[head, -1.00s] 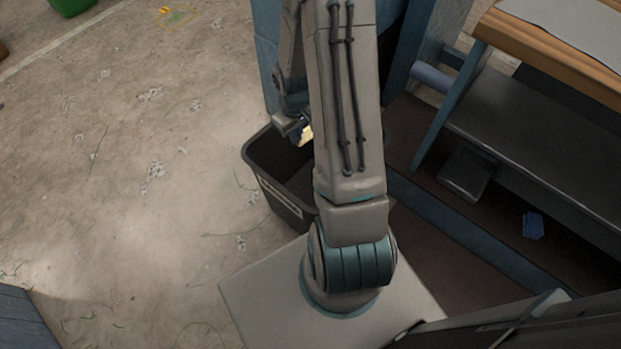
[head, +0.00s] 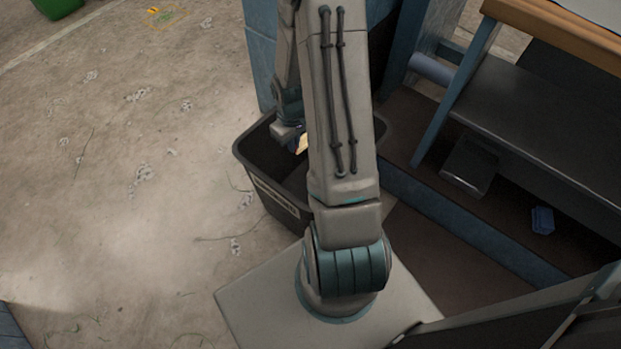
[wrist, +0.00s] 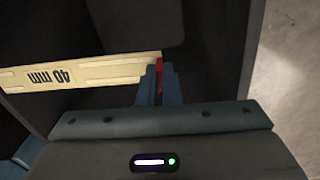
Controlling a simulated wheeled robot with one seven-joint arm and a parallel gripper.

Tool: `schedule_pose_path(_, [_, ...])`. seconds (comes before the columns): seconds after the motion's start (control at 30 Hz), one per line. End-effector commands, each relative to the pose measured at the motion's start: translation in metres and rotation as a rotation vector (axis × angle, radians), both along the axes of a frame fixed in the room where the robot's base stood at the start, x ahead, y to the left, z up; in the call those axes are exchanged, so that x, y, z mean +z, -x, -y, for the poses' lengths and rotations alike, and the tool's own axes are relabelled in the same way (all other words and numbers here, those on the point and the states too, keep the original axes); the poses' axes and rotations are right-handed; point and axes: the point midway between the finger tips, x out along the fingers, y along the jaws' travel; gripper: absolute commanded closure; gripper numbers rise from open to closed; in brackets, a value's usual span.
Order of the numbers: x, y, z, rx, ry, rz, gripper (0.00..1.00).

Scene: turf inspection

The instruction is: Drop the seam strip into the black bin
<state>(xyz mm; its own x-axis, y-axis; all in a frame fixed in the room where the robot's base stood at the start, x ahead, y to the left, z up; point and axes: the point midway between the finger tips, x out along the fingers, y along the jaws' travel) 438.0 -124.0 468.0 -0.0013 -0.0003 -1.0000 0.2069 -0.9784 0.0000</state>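The black bin (head: 278,205) stands on the floor just beyond my base, partly hidden behind my arm in the head view. Its dark wall (wrist: 228,40) also fills much of the wrist view. My gripper (head: 291,137) is over the bin's opening, toward its far left side. In the wrist view my gripper (wrist: 161,75) has its blue fingers close together on the red-marked end of the seam strip (wrist: 85,73). The strip is cream, marked "40 mm", and extends left from the fingers. A small bright part of the strip (head: 302,144) shows in the head view.
A bench with a wooden top (head: 560,35) and grey lower shelf (head: 540,115) stands at the right. A blue post (head: 258,50) rises behind the bin. A small blue object (head: 542,220) lies at the right. Open floor (head: 110,200) spreads on the left.

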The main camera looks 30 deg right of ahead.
Motion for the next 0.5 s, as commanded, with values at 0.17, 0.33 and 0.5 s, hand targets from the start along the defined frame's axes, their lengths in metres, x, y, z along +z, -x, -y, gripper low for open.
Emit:
schedule_pose_path(0.17, [0.0002,-0.0003,-0.0002,0.001,0.0,0.0,1.0])
schedule_pose_path(0.33, [0.0003,-0.0002,-0.0001,0.0,0.0,0.0,0.7])
schedule_pose_path(0.5, [0.0002,-0.0001,-0.0001,0.0,0.0,0.0,0.7])
